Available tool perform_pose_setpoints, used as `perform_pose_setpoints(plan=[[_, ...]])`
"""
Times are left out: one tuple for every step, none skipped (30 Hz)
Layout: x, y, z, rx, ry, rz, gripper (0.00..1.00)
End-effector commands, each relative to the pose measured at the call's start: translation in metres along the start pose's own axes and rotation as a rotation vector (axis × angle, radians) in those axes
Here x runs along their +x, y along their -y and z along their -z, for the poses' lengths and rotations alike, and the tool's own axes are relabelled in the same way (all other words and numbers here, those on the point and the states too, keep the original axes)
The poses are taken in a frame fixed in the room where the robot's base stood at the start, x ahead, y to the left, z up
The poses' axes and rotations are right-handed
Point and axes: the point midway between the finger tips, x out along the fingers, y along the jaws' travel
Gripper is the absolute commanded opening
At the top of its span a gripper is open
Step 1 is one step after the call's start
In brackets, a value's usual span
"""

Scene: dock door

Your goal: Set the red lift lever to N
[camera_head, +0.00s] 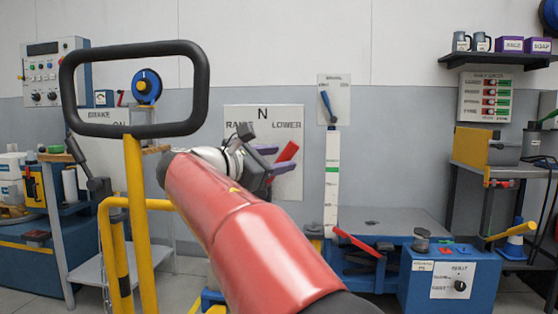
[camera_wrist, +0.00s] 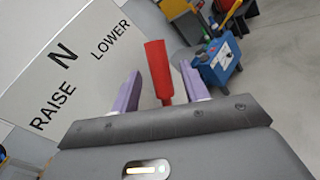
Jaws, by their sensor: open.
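The red lift lever (camera_head: 287,152) stands out from a white plate (camera_head: 285,113) marked RAISE, N and LOWER. It leans up and right, under the LOWER side; its base is hidden behind my gripper. My gripper (camera_head: 274,159), with purple fingers, is open at the lever. In the wrist view the red lever (camera_wrist: 158,68) shows between the two spread fingers of my gripper (camera_wrist: 160,88), with gaps on both sides. The plate (camera_wrist: 75,55) fills the left of that view. I cannot tell how deep the lever sits between the fingers.
A yellow post with a black loop handle (camera_head: 135,90) stands close on the left. A blue lever (camera_head: 327,105) is on a wall plate to the right. A blue box (camera_head: 450,275) with a knob and a low platform (camera_head: 385,222) stand at the lower right.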

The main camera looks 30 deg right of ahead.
Motion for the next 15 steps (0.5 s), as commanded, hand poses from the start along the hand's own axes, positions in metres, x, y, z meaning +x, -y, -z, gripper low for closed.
perform_pose_setpoints(plan=[[0.0049, 0.0003, 0.0005, 0.000, 0.001, 0.001, 0.45], [0.0069, 0.0002, 0.0005, 0.000, 0.000, 0.000, 0.45], [0.0091, 0.0000, 0.0005, 0.000, 0.000, 0.000, 0.45], [0.0103, 0.0000, 0.0004, 0.000, 0.000, -0.001, 0.45], [0.0111, 0.0000, 0.0003, 0.000, -0.001, 0.000, 0.45], [0.0117, 0.0000, 0.0002, 0.000, -0.001, 0.000, 0.45], [0.0119, 0.0000, 0.0002, 0.000, -0.001, -0.001, 0.45], [0.0120, 0.0000, 0.0001, 0.000, -0.001, -0.001, 0.45], [0.0119, 0.0000, 0.0001, 0.000, -0.001, -0.001, 0.45], [0.0118, 0.0000, 0.0001, 0.000, -0.001, -0.001, 0.45], [0.0118, 0.0000, 0.0001, 0.000, -0.001, -0.001, 0.45], [0.0117, 0.0000, 0.0001, 0.000, -0.001, -0.001, 0.45], [0.0117, 0.0000, 0.0001, 0.000, -0.001, -0.001, 0.41], [0.0117, 0.0000, 0.0000, 0.000, -0.001, -0.001, 0.37], [0.0116, 0.0000, 0.0001, 0.000, -0.001, -0.001, 0.32]])
